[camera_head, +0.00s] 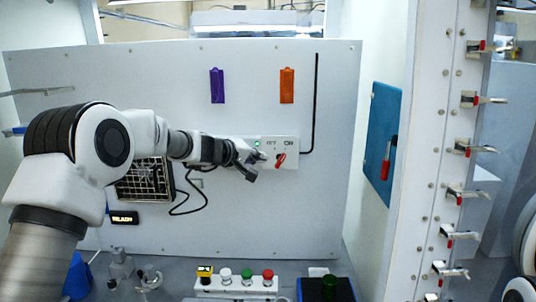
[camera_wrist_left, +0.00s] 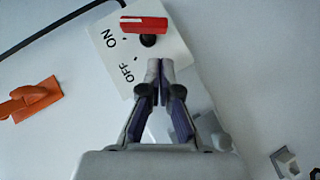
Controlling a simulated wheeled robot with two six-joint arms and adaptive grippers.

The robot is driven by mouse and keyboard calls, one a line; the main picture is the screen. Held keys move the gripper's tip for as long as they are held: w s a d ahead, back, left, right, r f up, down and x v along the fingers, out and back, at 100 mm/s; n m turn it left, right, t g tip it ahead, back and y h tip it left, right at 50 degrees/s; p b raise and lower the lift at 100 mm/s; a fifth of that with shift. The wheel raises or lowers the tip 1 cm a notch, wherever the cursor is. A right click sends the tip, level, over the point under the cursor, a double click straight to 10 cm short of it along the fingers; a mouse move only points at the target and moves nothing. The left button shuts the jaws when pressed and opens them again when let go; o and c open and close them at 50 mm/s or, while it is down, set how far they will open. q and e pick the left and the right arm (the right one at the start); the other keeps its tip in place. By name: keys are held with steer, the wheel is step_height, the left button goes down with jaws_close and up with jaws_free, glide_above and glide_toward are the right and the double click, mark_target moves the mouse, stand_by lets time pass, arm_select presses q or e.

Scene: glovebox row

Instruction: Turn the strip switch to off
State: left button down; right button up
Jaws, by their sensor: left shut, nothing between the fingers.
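The strip switch is a red handle (camera_head: 280,160) on a white plate (camera_head: 294,149) fixed to the grey back panel, with OFF at left and ON at right above it. The handle is tilted, its upper end leaning right toward ON. In the left wrist view the red handle (camera_wrist_left: 145,25) sits on a dark round pivot, just past my fingertips. My left gripper (camera_head: 259,167) is shut and empty, just left of the handle. In the wrist view its closed fingertips (camera_wrist_left: 160,68) are near the pivot, with a small gap. My right gripper is not in view.
A green light (camera_head: 257,143) is lit on the strip. A purple tag (camera_head: 217,86) and orange tag (camera_head: 287,85) hang above. A black cable (camera_head: 315,105) runs up at right. Push buttons (camera_head: 236,282) stand below. A blue panel (camera_head: 381,145) is on the right wall.

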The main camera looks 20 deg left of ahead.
mark_target(276, 167)
arm_select(q)
steer(key=d, duration=0.1)
steer(key=d+f, duration=0.1)
steer(key=shift+s+d, duration=0.1)
steer(key=shift+d, duration=0.2)
steer(key=shift+w+a+f, duration=0.1)
steer(key=shift+w+f, duration=0.1)
steer(key=f+n+t+h+b, duration=0.1)
steer(key=b, duration=1)
steer(key=d+f+n+t+h+b, duration=0.1)
steer(key=n+t+h+b, duration=0.1)
steer(key=b, duration=0.9)
steer(key=shift+r+n, duration=0.2)
steer(key=shift+n, duration=0.1)
